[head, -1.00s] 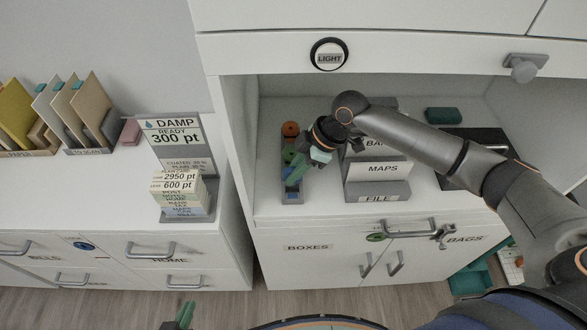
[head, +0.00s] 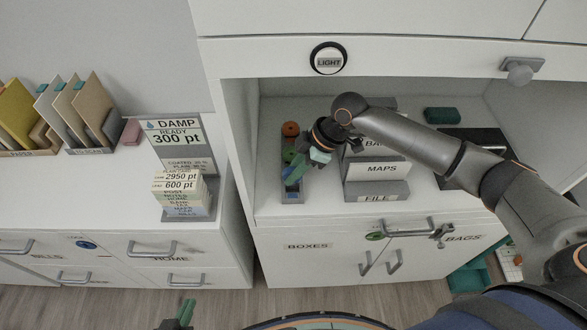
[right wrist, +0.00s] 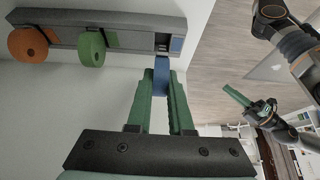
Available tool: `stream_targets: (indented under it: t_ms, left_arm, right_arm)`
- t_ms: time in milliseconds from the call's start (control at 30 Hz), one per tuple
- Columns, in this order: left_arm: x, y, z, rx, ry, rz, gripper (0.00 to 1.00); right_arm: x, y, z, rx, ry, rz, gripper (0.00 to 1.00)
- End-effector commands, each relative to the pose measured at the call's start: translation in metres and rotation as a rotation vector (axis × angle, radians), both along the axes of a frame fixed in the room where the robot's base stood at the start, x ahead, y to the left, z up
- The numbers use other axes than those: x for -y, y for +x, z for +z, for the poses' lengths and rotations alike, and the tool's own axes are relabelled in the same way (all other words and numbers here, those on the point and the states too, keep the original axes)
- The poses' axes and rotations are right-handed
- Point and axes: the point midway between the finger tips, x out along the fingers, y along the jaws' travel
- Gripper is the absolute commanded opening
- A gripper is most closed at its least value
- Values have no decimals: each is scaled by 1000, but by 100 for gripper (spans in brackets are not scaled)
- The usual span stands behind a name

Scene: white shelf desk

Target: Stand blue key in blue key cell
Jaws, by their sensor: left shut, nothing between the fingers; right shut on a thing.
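The grey key rack (head: 291,197) stands on the left of the desk shelf. In the right wrist view it runs along the top left (right wrist: 60,17). An orange key (right wrist: 28,45) and a green key (right wrist: 91,46) sit in it. The blue key cell (right wrist: 163,42), beside a blue patch, looks empty. My right gripper (right wrist: 160,88) is shut on the blue key (right wrist: 160,74), its far end close to the rack by that cell. I cannot tell whether they touch. The right gripper (head: 296,173) is over the rack in the head view. My left gripper (head: 185,313) is shut and empty, low in view.
A tiered file holder (head: 377,190) stands just right of the rack, under my right arm. The shelf's left side wall (head: 238,150) is close on the left. A teal block (head: 442,115) and a dark flat object lie further right.

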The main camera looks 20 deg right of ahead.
Motion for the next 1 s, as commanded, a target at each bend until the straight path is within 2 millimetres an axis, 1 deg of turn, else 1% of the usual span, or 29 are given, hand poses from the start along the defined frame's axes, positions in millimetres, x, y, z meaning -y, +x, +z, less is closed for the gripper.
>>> stream_targets:
  t_ms: [367,1000]
  left_arm:
    - [0,0,-1,0,0,0,0]
    - [0,0,-8,-1,0,0,0]
  right_arm:
    - [0,0,-2,0,0,0,0]
    - [0,0,-18,1,1,0,0]
